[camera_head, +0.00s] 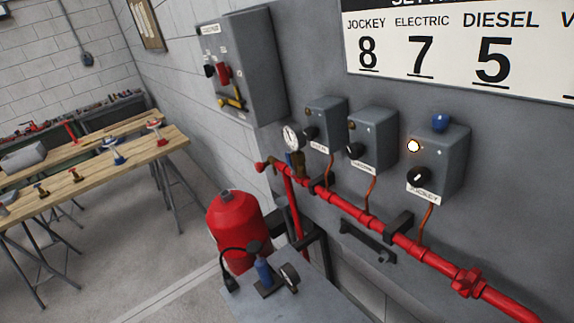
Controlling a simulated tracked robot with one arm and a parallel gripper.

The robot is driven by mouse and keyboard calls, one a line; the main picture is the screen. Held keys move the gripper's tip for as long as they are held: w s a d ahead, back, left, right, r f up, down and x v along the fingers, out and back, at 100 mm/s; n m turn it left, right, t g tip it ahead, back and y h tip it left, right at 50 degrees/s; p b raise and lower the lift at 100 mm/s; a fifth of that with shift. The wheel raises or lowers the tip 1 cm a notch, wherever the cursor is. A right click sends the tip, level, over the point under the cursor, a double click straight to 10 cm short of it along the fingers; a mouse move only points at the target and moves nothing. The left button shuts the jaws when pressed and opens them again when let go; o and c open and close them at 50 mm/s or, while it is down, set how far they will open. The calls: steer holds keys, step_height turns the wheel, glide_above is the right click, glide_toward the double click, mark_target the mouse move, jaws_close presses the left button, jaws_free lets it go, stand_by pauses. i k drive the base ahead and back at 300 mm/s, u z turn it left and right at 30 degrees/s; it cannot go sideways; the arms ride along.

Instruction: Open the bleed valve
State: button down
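A red pipe (345,206) runs along the grey wall and slopes down to the right. At its left end is a small red part (262,167) that may be a valve handle or cap; it is too small to tell. A round white-faced gauge (291,137) stands on a brass-coloured fitting (295,162) near that end. A red fitting (467,282) sits on the pipe at the lower right. I cannot tell which part is the bleed valve, or whether it is open or closed. My gripper is not in view.
Three grey control boxes (374,139) and a larger grey cabinet (245,68) are on the wall. A red tank (236,228) stands below the pipe's left end. A grey surface (318,300) holds a blue item (264,271) and a gauge. Wooden tables (95,162) stand left; open floor lies between.

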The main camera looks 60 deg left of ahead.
mark_target(259, 166)
steer(key=u, duration=1.75)
steer(key=k, duration=1.25)
steer(key=u, duration=0.6)
steer(key=i, duration=2.25)
steer(key=z, duration=0.5)
